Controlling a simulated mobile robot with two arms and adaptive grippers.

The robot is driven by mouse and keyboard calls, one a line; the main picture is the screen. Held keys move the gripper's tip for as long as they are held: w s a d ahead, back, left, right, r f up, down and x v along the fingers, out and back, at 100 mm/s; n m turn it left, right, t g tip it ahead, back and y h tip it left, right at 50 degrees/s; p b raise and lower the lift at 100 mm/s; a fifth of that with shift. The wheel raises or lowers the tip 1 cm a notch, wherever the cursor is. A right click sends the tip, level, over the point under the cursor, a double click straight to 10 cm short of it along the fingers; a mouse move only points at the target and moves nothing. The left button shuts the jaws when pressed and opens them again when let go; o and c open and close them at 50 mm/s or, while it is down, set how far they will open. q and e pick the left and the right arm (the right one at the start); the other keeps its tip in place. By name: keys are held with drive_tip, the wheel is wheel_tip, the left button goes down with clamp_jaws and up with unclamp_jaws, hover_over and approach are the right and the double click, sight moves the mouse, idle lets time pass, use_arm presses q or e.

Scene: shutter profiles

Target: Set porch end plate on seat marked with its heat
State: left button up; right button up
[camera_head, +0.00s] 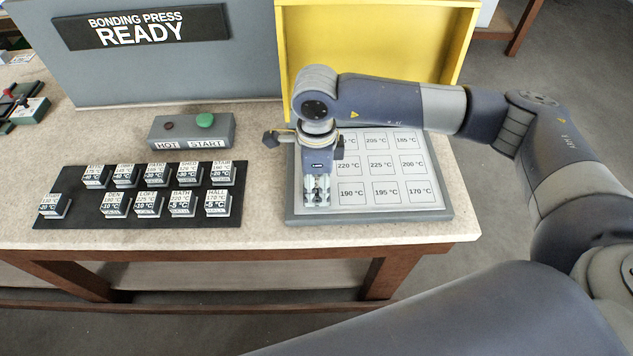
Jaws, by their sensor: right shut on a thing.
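My right gripper (317,198) points down over the left side of a grey seat board (437,212). It is shut on an end plate, which the fingers mostly hide; its label cannot be read. I cannot tell whether the plate touches the board. Readable seats include 205, 185, 220, 225, 200, 190 (351,191), 195 and 170. Seats under the gripper are hidden. My left gripper is not in view.
A black rack (70,218) at left holds several labelled end plates in two rows, with a gap in the front row. A grey HOT/START box (190,131) stands behind. A yellow panel (375,45) rises behind the board. A sign reads BONDING PRESS READY (140,27).

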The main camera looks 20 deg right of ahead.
sight(316, 186)
drive_tip(key=o, duration=1.1)
drive_tip(key=shift+r, duration=0.1)
wheel_tip(316, 186, up, 12)
drive_tip(key=shift+r+b, duration=0.1)
drive_tip(key=shift+b, duration=1.15)
